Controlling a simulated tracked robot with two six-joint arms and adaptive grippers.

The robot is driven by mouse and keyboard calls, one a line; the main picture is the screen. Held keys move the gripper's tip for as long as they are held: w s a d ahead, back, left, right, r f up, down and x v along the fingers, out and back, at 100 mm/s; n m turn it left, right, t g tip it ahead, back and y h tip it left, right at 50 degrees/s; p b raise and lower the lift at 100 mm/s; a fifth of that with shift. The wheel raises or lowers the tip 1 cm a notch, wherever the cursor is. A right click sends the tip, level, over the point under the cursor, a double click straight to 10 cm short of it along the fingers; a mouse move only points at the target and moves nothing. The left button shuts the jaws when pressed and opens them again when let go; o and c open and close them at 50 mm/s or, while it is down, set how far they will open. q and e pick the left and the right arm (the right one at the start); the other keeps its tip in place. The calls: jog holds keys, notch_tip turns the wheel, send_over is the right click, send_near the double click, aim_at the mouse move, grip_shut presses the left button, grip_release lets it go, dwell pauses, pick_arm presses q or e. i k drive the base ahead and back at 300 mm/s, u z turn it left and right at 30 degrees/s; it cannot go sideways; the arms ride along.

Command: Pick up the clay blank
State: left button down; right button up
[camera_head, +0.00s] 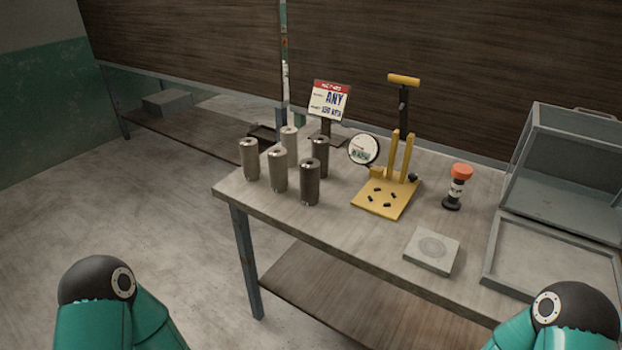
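Several upright cylinders stand in a cluster on the left part of the table and may be clay blanks; I cannot tell which one is meant. A lighter grey-beige cylinder (249,159) is at the far left, with another light one (278,171) in front and a third (290,147) behind. Two darker brown cylinders (310,182) (320,156) stand to the right. Each visible top has a small shiny cap or hole. Nothing holds them. Both my grippers are out of view; only green arm parts with dark joints show at the lower left and lower right.
A yellow lever press (384,199) with a round dial gauge (364,149) stands mid-table, a sign (329,100) behind. Right are an orange-topped tool (457,187), a square plate (432,250), a glass-sided box (567,166) and a shallow tray (555,272). The table's front-left edge is clear.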

aim_at(309, 167)
jog(key=u, duration=0.05)
jog(key=k, duration=0.5)
jog(key=u, duration=0.2)
jog(key=i, duration=1.05)
jog(key=u, duration=0.45)
